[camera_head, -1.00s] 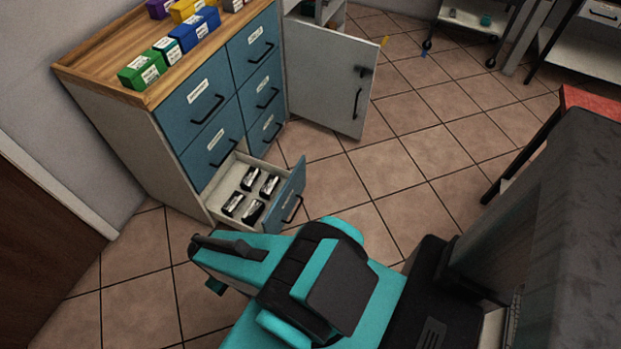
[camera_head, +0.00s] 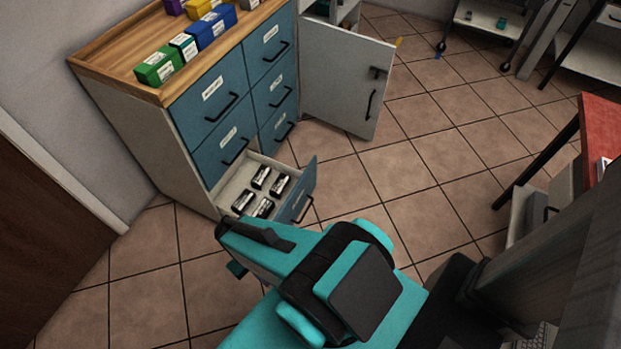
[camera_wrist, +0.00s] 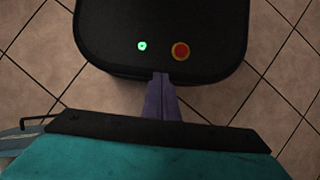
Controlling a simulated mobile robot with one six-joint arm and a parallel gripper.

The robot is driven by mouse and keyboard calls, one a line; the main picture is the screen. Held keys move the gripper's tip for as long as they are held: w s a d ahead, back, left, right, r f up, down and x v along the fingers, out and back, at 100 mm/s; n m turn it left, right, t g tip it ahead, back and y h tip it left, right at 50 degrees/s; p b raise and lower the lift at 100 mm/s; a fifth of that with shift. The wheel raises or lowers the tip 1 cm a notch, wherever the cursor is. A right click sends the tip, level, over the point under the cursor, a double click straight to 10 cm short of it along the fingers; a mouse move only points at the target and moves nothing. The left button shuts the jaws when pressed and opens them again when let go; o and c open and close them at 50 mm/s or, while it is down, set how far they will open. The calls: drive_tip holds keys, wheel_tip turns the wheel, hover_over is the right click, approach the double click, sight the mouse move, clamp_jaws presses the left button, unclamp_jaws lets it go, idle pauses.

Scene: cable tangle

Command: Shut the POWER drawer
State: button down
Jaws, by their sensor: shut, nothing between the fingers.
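A drawer low in the blue-fronted cabinet stands open in the head view. Its blue front (camera_head: 302,190) has a dark bar handle (camera_head: 304,210); its label is too small to read, so I cannot confirm it is POWER. Several black items with white labels (camera_head: 262,178) lie inside. My teal arm covers the floor just in front of the drawer. In the wrist view my gripper (camera_wrist: 161,78) is shut and empty, above my black base. A bluish panel with a dark handle (camera_wrist: 38,124) shows at the left edge, probably the open drawer. My gripper is apart from it.
The cabinet's wooden top (camera_head: 112,62) holds colored boxes (camera_head: 210,27). Its other drawers look shut. A grey cabinet door (camera_head: 345,80) stands open behind. A red-topped table (camera_head: 601,125) is at the right. Tiled floor (camera_head: 410,150) is clear between them.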

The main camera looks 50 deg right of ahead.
drive_tip(key=w+d+f+m+t+y+b, duration=0.2)
drive_tip(key=w+d+m+t+y+b, duration=0.1)
drive_tip(key=w+d+m+b, duration=0.5)
drive_tip(key=w+d+f+m+t+y+b, duration=0.2)
drive_tip(key=w+d+m+t+b, duration=0.25)
drive_tip(key=d+m, duration=0.55)
drive_tip(key=s+d+r+m+t+h+b, duration=0.1)
drive_tip(key=d+m+b, duration=0.5)
drive_tip(key=d, duration=0.8)
drive_tip(key=s+d+r+m+t+h+b, duration=0.2)
drive_tip(key=s+d+r+m+t+b, duration=0.2)
drive_tip(key=d+m, duration=0.5)
drive_tip(key=s+d+t+b, duration=0.1)
drive_tip(key=d, duration=0.4)
drive_tip(key=shift+r+t+b, duration=0.15)
drive_tip(key=shift+t+b, duration=0.2)
drive_tip(key=shift+b, duration=0.05)
